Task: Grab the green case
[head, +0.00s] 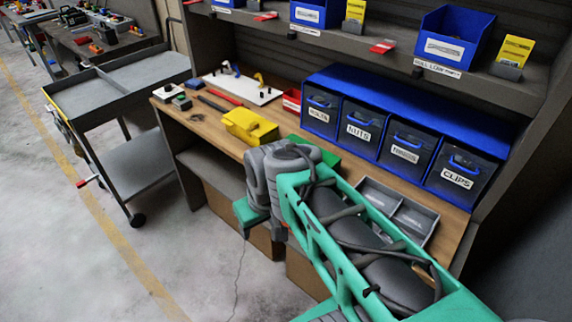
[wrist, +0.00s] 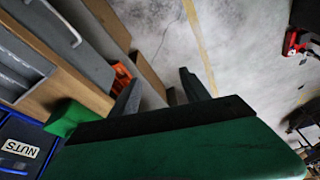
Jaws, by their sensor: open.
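The green case (head: 318,150) lies on the wooden bench top, right of the yellow case. My arm hides much of it in the head view. In the wrist view a green block (wrist: 68,117), seemingly this case, sits on the bench beside the NUTS bin. My gripper (wrist: 160,84) is open, with its two dark fingers apart and no case between them. The green block lies to the left of the fingers in that view. In the head view my arm's end is at the bench's front edge, and its fingers cannot be made out.
The yellow case (head: 250,127) is left of the green one. Labelled dark bins (head: 361,132) with blue trim line the bench's back. A grey divided tray (head: 412,220) lies right, partly behind my arm. A grey cart (head: 140,72) stands left. Open floor (head: 75,260) lies in front.

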